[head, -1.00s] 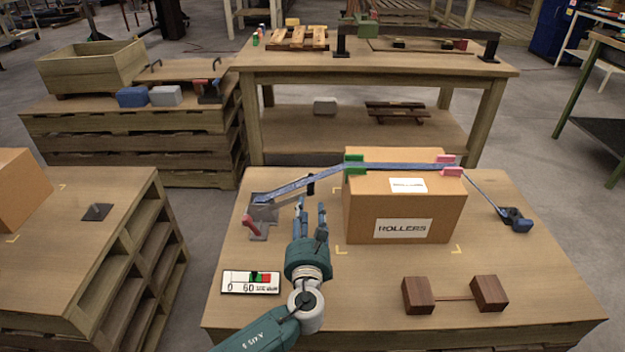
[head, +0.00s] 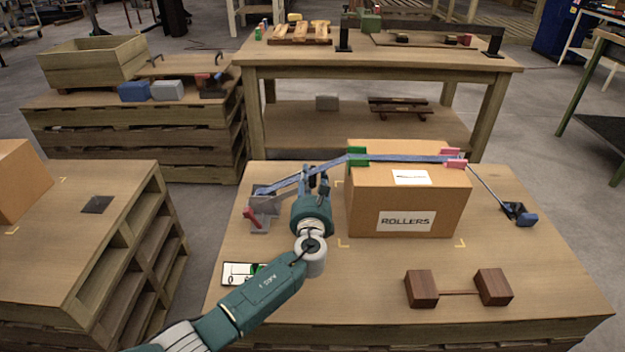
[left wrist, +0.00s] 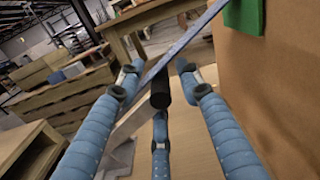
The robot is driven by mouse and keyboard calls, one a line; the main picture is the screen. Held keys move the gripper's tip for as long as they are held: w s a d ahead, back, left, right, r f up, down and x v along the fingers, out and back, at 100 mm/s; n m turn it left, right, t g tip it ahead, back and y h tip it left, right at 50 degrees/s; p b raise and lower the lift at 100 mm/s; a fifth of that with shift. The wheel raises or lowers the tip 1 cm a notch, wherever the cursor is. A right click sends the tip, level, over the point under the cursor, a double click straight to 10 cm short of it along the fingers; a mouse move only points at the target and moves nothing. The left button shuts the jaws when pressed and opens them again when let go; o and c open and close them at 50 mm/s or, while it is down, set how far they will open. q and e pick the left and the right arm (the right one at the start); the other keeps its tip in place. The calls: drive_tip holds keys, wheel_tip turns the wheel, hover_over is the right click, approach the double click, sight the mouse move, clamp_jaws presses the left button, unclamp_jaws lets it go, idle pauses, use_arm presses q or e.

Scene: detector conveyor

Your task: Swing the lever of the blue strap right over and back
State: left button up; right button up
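The blue strap (head: 405,159) runs over a cardboard box (head: 400,205) marked ROLLERS and slopes down left to a grey buckle (head: 265,203) with a red handle (head: 252,217). In the left wrist view, a black cylindrical grip (left wrist: 160,88), seemingly the lever's end, stands between my fingers below the slanting strap (left wrist: 178,50). My left gripper (head: 316,173) is at the sloping strap, between buckle and box. Its blue fingers (left wrist: 160,75) are spread around the black grip; I cannot tell whether any touches it. My right gripper is out of view.
Green (head: 357,156) and pink (head: 454,158) corner guards sit under the strap on the box. A dark hook end (head: 520,213) lies at right. A gauge card (head: 240,273) is partly covered by my arm. A wooden two-block piece (head: 458,288) lies in front.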

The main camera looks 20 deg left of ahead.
use_arm(q)
clamp_jaws()
drive_tip(key=shift+r, duration=0.15)
